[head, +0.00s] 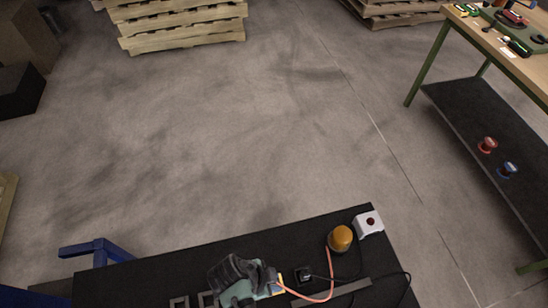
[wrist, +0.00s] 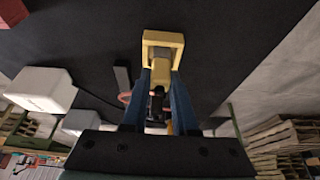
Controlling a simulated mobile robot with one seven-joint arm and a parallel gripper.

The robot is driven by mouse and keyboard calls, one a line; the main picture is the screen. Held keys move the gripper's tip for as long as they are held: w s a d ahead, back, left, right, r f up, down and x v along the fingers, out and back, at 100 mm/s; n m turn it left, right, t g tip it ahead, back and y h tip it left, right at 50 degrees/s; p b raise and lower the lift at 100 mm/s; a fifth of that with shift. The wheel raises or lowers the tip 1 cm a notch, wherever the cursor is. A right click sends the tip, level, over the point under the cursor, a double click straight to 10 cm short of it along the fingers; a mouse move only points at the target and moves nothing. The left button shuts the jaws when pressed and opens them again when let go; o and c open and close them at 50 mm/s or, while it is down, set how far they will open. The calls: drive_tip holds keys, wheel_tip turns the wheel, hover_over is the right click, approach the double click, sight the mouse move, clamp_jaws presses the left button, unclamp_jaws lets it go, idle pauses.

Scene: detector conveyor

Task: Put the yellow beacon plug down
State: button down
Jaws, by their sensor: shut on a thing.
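My gripper (head: 274,286) is at the front of the black bench (head: 215,258) in the head view. In the wrist view its two blue fingers (wrist: 161,88) are shut on the yellow beacon plug (wrist: 163,40). Only a small bit of yellow (head: 281,284) shows at the fingertips in the head view. A pinkish-orange cable (head: 331,275) runs from the gripper area up to the amber beacon (head: 340,238). I cannot tell whether the plug touches the bench.
A white box with a red button (head: 370,222) stands beside the beacon at the bench corner. A small black block (head: 304,274) and a grey bar (head: 338,292) lie right of my gripper. A green-framed workbench (head: 430,62) is at the right; open floor lies beyond.

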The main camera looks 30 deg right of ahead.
drive_tip(key=shift+f, duration=0.1)
drive_tip(key=c, duration=0.7)
unclamp_jaws()
